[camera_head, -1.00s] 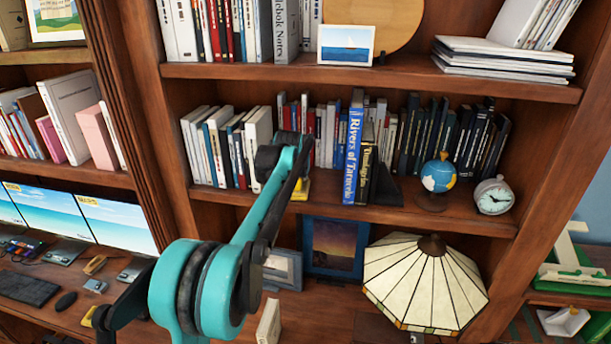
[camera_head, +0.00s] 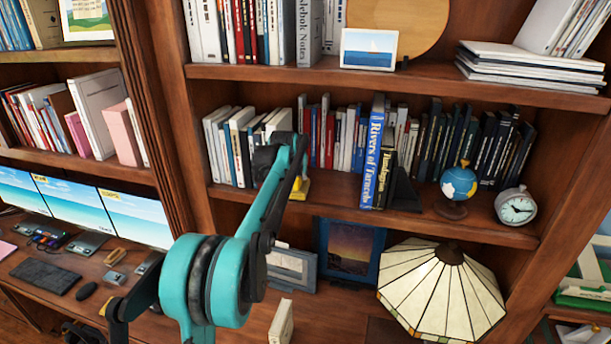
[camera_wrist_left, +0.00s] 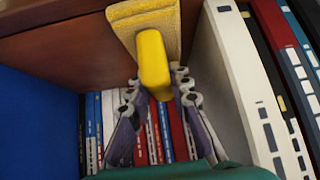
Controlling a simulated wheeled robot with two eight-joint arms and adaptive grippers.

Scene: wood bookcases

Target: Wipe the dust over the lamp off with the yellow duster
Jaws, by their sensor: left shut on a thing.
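The yellow duster (camera_head: 301,188) shows partly beside my left gripper (camera_head: 297,170), at the middle shelf in front of the books. In the left wrist view the duster's yellow handle (camera_wrist_left: 153,62) sits between the fingertips of my left gripper (camera_wrist_left: 157,90), which is shut on it. Its pale yellow pad (camera_wrist_left: 165,14) lies beyond the handle. The lamp (camera_head: 443,290) has a cream glass-panel shade and stands on the lower shelf, to the right of and below the gripper. I cannot make out dust over it. My right gripper is not in view.
A globe (camera_head: 458,184) and a round clock (camera_head: 516,206) stand on the middle shelf above the lamp. A dark blue framed picture (camera_head: 349,250) and a grey frame (camera_head: 291,268) stand left of the lamp. Books fill much of the middle shelf.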

